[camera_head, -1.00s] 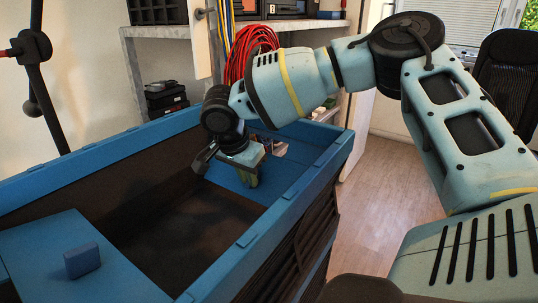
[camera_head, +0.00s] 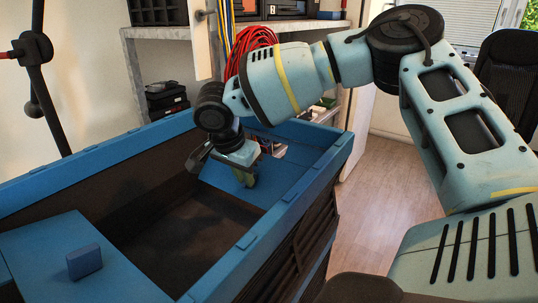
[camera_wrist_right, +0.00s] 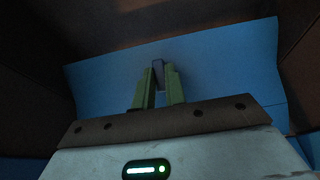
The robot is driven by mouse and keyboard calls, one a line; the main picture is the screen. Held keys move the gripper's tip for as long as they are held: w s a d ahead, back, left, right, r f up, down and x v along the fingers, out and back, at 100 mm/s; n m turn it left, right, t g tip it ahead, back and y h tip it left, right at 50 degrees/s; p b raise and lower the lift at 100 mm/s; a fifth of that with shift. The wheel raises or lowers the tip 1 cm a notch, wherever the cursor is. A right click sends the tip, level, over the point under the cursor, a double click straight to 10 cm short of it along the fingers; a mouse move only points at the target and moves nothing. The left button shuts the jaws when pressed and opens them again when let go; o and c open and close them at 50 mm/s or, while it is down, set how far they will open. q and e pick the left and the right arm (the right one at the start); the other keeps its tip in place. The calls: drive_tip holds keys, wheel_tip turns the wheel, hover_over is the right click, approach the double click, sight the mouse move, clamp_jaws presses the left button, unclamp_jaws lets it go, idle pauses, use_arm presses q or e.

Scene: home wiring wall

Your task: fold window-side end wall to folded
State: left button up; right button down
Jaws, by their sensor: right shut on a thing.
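A large crate with blue rims (camera_head: 262,232) and dark side walls fills the lower left of the head view. Its window-side end wall, a blue panel (camera_head: 215,174), is at the far end and slopes down into the crate. It spreads across the wrist view (camera_wrist_right: 105,88). My right gripper (camera_head: 247,180) reaches over the rim to this panel. In the wrist view its green fingers (camera_wrist_right: 158,88) are shut on the panel's small grey-blue grip block (camera_wrist_right: 158,72), which they partly hide. My left gripper is not in view.
The crate's other end panel (camera_head: 40,250) lies nearly flat at the near left, with a blue block (camera_head: 84,261) on it. Shelves with red cable (camera_head: 250,42) stand behind. A black chair (camera_head: 508,80) is at right. The wood floor (camera_head: 375,200) beside the crate is clear.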

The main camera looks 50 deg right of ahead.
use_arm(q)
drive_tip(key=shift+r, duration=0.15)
use_arm(e)
drive_tip(key=shift+a+r, duration=0.35)
use_arm(q)
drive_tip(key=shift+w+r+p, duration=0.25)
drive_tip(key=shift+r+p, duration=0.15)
drive_tip(key=shift+p, duration=0.05)
use_arm(e)
drive_tip(key=shift+a+v, duration=0.2)
drive_tip(key=shift+v, duration=0.7)
drive_tip(key=shift+f, duration=0.1)
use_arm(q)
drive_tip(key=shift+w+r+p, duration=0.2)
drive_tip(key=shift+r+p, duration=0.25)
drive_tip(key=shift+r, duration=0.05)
use_arm(e)
drive_tip(key=shift+v, duration=1.1)
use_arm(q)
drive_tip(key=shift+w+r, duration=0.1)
use_arm(e)
drive_tip(key=shift+a, duration=0.1)
use_arm(q)
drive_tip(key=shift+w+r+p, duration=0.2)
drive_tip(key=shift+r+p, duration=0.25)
drive_tip(key=shift+p, duration=0.05)
use_arm(e)
drive_tip(key=shift+v, duration=1.05)
